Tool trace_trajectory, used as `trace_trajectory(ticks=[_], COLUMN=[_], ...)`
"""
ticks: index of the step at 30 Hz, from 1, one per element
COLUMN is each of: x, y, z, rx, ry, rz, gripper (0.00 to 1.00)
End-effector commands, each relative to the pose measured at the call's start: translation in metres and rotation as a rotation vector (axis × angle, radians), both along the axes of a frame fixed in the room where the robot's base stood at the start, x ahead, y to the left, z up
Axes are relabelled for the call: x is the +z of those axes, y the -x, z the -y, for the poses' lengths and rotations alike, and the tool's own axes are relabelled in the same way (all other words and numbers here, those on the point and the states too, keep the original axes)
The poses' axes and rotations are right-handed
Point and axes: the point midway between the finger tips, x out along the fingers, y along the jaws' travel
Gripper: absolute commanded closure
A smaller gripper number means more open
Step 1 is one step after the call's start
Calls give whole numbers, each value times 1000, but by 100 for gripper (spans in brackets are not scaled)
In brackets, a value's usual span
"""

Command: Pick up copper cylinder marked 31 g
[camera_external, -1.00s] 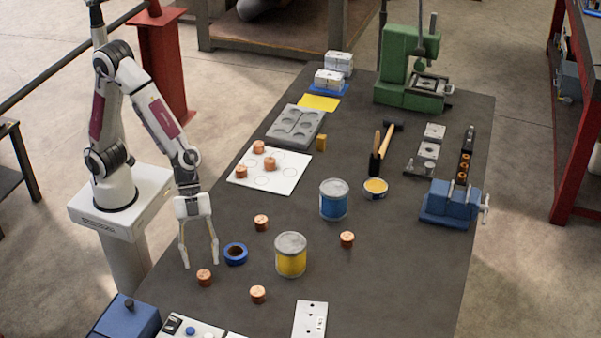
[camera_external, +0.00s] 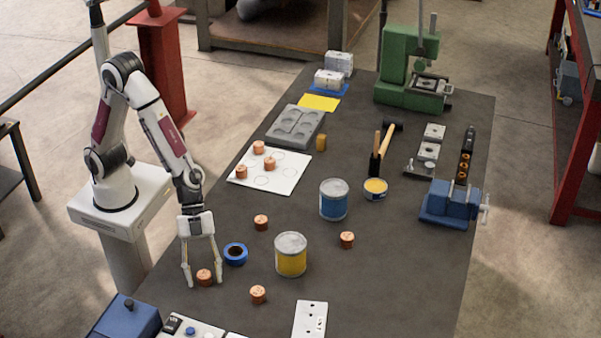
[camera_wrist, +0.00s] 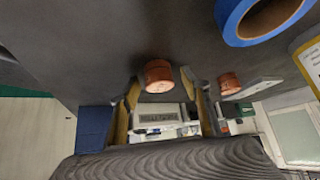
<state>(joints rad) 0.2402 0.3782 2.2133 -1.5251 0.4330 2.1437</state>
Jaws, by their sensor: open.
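Several small copper cylinders stand on the dark bench. One copper cylinder (camera_external: 204,278) is at the left front, between the two fingertips of my gripper (camera_external: 204,284) in the external view. In the wrist view this cylinder (camera_wrist: 158,76) shows just beyond the gap of my open fingers (camera_wrist: 162,90). A second cylinder (camera_external: 258,294) stands to its right and also shows in the wrist view (camera_wrist: 229,83). More stand on the bench (camera_external: 261,222), (camera_external: 347,239). Their weight marks are too small to read. My gripper is open, and nothing is gripped.
A blue tape roll (camera_external: 235,254) lies close to the right of my gripper, and a yellow can (camera_external: 290,255) stands beyond it. A white card (camera_external: 290,184) holds several copper cylinders. A blue box (camera_external: 126,318) sits at the front left edge.

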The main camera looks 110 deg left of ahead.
Motion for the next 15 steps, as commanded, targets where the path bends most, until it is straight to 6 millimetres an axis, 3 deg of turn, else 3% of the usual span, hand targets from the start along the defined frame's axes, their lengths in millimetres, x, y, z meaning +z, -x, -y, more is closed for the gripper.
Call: trace_trajectory(ticks=[11,15], x=[0,0], y=[0,0], z=[0,0], rx=[0,0], ry=[0,0], rz=[0,0], gripper=[53,90])
